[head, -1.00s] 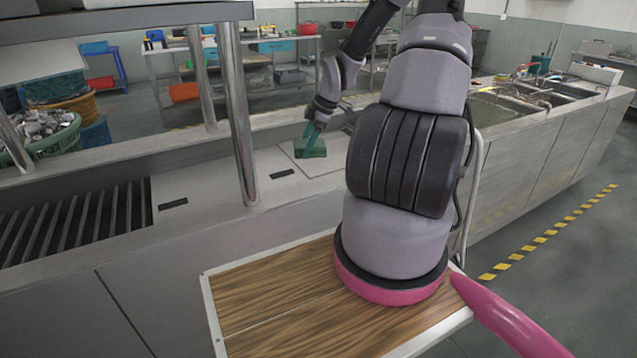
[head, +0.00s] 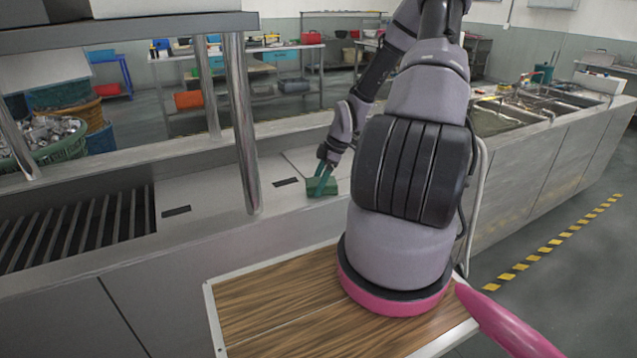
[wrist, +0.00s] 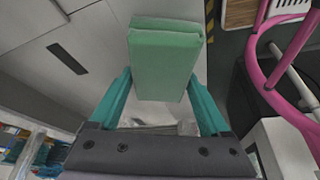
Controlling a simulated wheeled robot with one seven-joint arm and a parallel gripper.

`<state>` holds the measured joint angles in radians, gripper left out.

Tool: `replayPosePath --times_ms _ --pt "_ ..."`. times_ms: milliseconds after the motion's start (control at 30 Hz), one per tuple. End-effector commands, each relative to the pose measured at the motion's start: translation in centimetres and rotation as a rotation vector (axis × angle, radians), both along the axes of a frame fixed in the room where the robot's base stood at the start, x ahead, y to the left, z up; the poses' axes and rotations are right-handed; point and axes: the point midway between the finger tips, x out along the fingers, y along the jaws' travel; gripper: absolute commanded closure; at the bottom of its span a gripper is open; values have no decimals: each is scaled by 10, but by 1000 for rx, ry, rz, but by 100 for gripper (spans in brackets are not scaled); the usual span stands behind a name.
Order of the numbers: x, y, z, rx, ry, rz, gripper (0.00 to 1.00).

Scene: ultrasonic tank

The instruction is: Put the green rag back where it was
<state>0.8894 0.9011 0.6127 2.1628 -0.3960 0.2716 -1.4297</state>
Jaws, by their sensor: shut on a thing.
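The green rag (head: 324,189) is a folded, block-shaped pad near the front edge of the steel counter (head: 225,180). My gripper (head: 325,180) is shut on it from above, its teal fingers angled down. In the wrist view the rag (wrist: 165,62) sits between the two teal fingers of my gripper (wrist: 160,92) and sticks out past their tips. I cannot tell whether the rag's underside touches the counter.
A slatted grate (head: 85,230) lies in the counter at left, beside upright steel posts (head: 240,125). A basket of metal parts (head: 50,138) stands behind. Sinks (head: 535,105) are at right. The counter around the rag looks clear.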

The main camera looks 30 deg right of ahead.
Motion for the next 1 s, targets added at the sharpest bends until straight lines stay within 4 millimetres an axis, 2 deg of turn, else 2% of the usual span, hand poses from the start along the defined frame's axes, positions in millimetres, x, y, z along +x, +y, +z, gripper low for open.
replayPosePath --times_ms 133,167,200,433,567,1000 --pt "0 -1 0 -1 1 -1 80" --pt "0 -1 0 -1 1 -1 8" --pt "0 -1 0 -1 1 -1 0" --pt "0 -1 1 0 0 -1 0" --pt "-1 -5 10 0 -1 -3 0" --pt "-13 -37 90 -2 -2 -4 0"
